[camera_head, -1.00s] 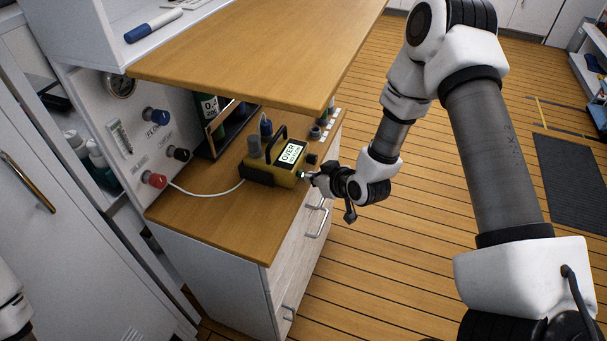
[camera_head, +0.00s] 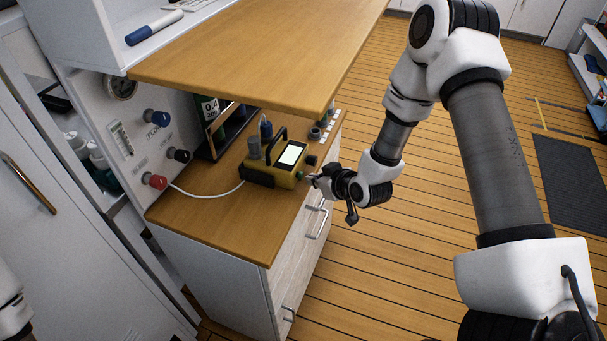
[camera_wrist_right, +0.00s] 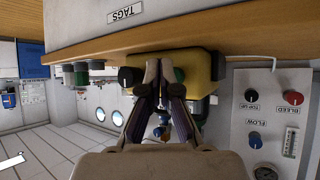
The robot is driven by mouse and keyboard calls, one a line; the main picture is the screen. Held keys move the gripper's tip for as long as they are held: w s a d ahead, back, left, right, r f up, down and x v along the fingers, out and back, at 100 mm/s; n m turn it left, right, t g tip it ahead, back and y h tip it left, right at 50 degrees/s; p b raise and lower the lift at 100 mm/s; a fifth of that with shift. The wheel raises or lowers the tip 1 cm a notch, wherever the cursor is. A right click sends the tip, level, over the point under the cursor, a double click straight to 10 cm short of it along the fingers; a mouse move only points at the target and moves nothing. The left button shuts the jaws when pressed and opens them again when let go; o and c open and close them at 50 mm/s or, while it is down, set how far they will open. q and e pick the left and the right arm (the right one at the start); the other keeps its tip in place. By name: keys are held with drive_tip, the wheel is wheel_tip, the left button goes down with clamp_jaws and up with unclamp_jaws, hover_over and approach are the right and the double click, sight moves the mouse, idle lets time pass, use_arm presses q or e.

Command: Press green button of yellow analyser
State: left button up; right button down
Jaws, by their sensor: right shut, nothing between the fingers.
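The yellow analyser (camera_head: 258,172) stands on the lower wooden worktop, with a black handle and a blank, pale lit screen (camera_head: 292,154). Its green button (camera_head: 300,176) is on the end facing my right gripper. My right gripper (camera_head: 313,180) is shut and empty, its fingertips close beside the button; I cannot tell whether they touch. In the right wrist view, upside down, the shut fingertips (camera_wrist_right: 158,68) are in front of the yellow body (camera_wrist_right: 204,66), with a green part beside them. My left gripper is not in view; only a bit of my left arm shows.
A white tube runs from the analyser to a panel (camera_head: 130,135) with red, black and blue knobs. Drawer handles (camera_head: 317,222) stick out below my right gripper.

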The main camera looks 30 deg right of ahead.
drive_tip(key=shift+s+d, duration=0.2)
drive_tip(key=s+d+p, duration=0.3)
drive_tip(key=s+d, duration=0.1)
drive_tip(key=shift+s+p, duration=0.3)
drive_tip(key=shift+p, duration=0.05)
drive_tip(key=shift+a, duration=0.1)
idle(0.4)
